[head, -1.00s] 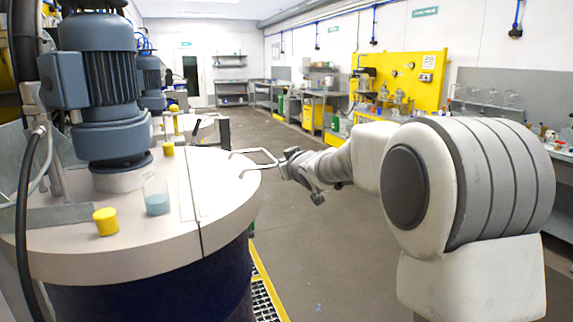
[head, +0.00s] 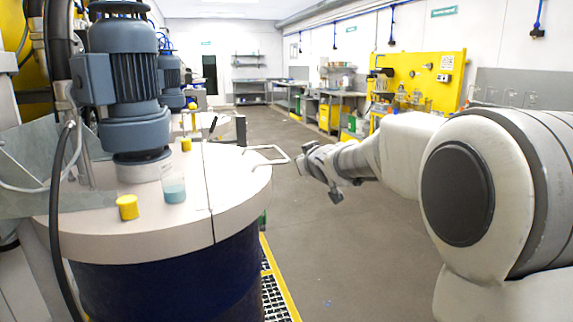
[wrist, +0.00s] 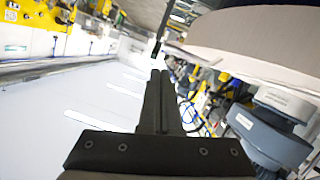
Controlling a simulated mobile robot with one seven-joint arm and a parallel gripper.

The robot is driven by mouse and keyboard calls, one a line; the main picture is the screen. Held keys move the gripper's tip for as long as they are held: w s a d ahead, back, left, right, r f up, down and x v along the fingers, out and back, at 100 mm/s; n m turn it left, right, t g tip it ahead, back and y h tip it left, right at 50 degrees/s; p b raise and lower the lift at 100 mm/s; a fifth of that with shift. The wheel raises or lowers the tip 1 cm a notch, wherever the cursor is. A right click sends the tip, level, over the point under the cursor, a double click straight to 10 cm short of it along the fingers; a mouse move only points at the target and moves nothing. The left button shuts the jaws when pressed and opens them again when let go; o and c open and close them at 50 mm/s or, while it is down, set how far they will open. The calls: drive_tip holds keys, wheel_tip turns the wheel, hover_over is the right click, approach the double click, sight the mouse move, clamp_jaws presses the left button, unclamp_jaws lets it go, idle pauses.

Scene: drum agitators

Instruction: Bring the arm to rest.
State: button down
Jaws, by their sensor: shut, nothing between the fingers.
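My gripper (head: 303,160) is at the end of my outstretched arm, to the right of the near drum. In the wrist view its dark fingers (wrist: 159,75) are together with nothing between them. The near drum's pale lid (head: 240,195) has a metal loop handle (head: 268,154) at its right edge. My gripper is close to that handle in the head view; whether they touch I cannot tell.
A blue-grey motor (head: 133,72) stands on the lid. A glass beaker with blue contents (head: 174,190) and a yellow cap (head: 128,207) sit beside it. A yellow-edged grating (head: 272,290) lies at the drum's foot. The floor (head: 340,240) in the aisle is open.

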drive_tip(key=s+d+r+m+g+h+p, duration=0.1)
drive_tip(key=s+d+r, duration=0.1)
drive_tip(key=s, duration=0.3)
drive_tip(key=s+d+r+m+g+h+p, duration=0.1)
drive_tip(key=s+d, duration=0.1)
drive_tip(key=s, duration=0.3)
drive_tip(key=s+f+m+g+p, duration=0.1)
drive_tip(key=s+f+g+p, duration=0.2)
drive_tip(key=s, duration=1.3)
drive_tip(key=s+d+f+m+g+p, duration=0.1)
drive_tip(key=s+f+m+g+p, duration=0.1)
drive_tip(key=s, duration=1.5)
drive_tip(key=shift+s+d+f+g+p, duration=0.15)
drive_tip(key=shift+f+g+p, duration=0.35)
drive_tip(key=shift+g+p, duration=0.45)
